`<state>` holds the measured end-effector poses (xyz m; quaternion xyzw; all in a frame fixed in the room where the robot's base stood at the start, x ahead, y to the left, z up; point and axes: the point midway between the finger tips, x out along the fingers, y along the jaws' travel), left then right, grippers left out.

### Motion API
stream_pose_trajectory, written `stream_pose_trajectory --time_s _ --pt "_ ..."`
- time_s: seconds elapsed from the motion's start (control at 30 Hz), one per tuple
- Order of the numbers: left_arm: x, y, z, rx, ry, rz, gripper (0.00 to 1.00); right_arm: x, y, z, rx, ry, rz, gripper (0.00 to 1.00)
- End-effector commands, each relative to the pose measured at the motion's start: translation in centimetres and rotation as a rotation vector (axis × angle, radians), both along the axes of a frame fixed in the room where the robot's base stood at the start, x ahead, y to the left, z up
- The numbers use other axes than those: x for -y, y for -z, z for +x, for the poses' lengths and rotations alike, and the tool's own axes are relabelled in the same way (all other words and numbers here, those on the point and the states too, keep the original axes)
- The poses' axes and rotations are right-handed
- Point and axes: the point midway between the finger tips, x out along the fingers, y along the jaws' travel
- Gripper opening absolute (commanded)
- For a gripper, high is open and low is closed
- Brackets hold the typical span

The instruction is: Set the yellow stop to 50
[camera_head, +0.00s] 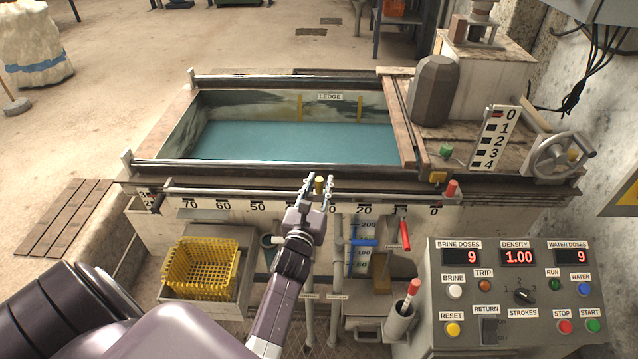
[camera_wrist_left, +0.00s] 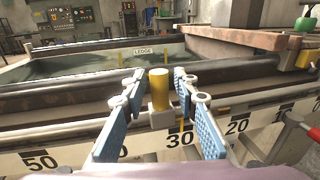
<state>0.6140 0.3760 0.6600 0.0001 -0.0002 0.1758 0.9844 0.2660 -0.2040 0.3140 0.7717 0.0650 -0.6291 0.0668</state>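The yellow stop (camera_head: 319,185) is a short upright yellow cylinder on the front rail of the tank. In the left wrist view, the yellow stop (camera_wrist_left: 159,90) sits on a grey block near the 30 mark (camera_wrist_left: 180,140) of the scale. The 50 mark (camera_head: 258,206) lies to its left in the head view. My left gripper (camera_head: 318,181) is open, with one finger on each side of the stop. In the left wrist view, gaps show between the stop and the fingers of my left gripper (camera_wrist_left: 158,76). My right gripper is not in view.
A red knob (camera_head: 451,190) is on the rail near 0. A yellow basket (camera_head: 202,268) stands low at left, the control panel (camera_head: 515,290) at right. The rail left of the stop looks clear.

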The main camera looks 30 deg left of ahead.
Motion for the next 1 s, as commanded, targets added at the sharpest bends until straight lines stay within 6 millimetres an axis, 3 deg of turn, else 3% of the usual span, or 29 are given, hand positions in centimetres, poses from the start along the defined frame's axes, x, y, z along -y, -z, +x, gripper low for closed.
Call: stream_pose_trajectory --time_s 0.03,0.2,0.67,0.83,1.0 --pt "0.0 0.0 0.0 0.0 0.0 0.0 0.19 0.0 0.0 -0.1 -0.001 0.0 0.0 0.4" --pt "0.0 0.0 0.0 0.0 0.0 0.0 0.01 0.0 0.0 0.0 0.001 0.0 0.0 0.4" --pt "-0.6 -0.1 -0.4 -0.001 0.0 0.002 0.0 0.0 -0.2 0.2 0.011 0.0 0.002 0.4" --pt "-3.0 -0.2 -1.8 -0.004 -0.002 0.008 0.0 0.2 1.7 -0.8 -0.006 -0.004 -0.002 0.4" --pt "-6.9 -0.2 -4.2 -0.006 -0.003 0.01 0.0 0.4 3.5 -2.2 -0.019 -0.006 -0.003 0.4"
